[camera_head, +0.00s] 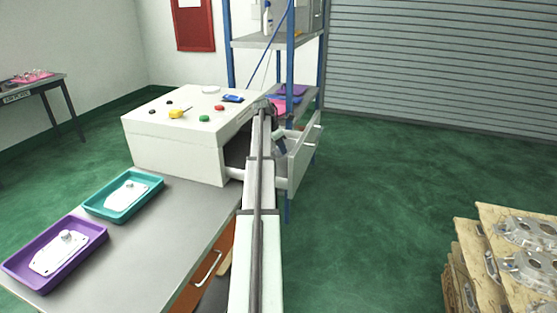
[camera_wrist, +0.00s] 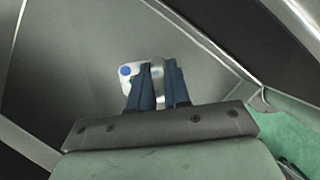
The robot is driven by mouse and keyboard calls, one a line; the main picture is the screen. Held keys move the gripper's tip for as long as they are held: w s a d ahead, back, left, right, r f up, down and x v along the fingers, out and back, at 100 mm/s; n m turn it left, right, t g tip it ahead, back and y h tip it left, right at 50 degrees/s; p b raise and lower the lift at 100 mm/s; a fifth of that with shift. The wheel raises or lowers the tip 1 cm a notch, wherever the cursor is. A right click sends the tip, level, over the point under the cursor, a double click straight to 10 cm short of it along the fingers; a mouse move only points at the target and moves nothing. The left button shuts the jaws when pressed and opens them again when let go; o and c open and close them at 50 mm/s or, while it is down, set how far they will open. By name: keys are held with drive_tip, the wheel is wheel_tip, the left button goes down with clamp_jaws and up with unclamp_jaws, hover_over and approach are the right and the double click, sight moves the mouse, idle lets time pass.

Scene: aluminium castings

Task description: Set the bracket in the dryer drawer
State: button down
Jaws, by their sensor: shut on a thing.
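The bracket (camera_wrist: 131,79) is a small pale metal piece with a round blue spot on it. In the wrist view it sits between the dark blue fingers of my gripper (camera_wrist: 159,66), which is shut on it; the fingers hide part of it. Below it is the grey inside of the dryer drawer (camera_wrist: 80,65). In the head view the drawer (camera_head: 304,150) is pulled out from the white dryer cabinet (camera_head: 170,155). My gripper (camera_head: 279,141) is at the drawer opening, partly hidden by my arm. I cannot tell whether the bracket touches the drawer floor.
A teal tray (camera_head: 150,196) and a purple tray (camera_head: 88,258), each holding a white part, stand on the grey bench (camera_head: 165,245). A blue-post shelf (camera_head: 258,41) stands behind the drawer. Wooden crates (camera_head: 485,260) with castings stand at right. The green floor between is clear.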

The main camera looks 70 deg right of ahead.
sight(279, 155)
drive_tip(key=shift+f, duration=3)
drive_tip(key=shift+f, duration=0.1)
drive_tip(key=c, duration=1.1)
unclamp_jaws()
drive_tip(key=v, duration=1.2)
